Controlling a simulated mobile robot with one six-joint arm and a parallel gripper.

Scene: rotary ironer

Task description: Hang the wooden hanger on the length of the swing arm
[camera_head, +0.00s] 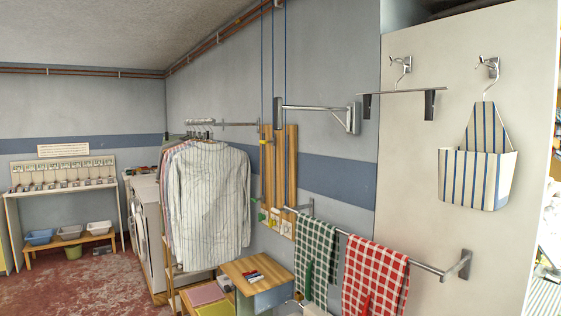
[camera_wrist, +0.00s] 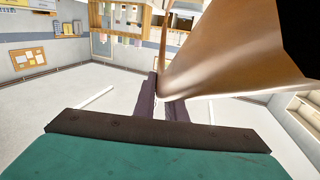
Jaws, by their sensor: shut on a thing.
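The swing arm (camera_head: 315,108) is a slim metal bar in the head view. It reaches left from a bracket (camera_head: 353,118) on the wall, and its length looks bare. The wooden hanger (camera_wrist: 225,60) is a large, glossy brown shape very close to the camera in the wrist view. My gripper (camera_wrist: 158,88) has dark fingers at the hanger's narrow part and is shut on it. The hanger's hook cannot be made out. Neither my gripper nor the wooden hanger shows in the head view.
A clip hanger (camera_head: 405,91) and a striped bag (camera_head: 482,165) hang on hooks right of the swing arm. Below it, a rail (camera_head: 425,267) carries checked towels (camera_head: 375,277). Shirts (camera_head: 207,200) hang on a rack to the left. A wooden board (camera_head: 280,175) stands behind the bar's free end.

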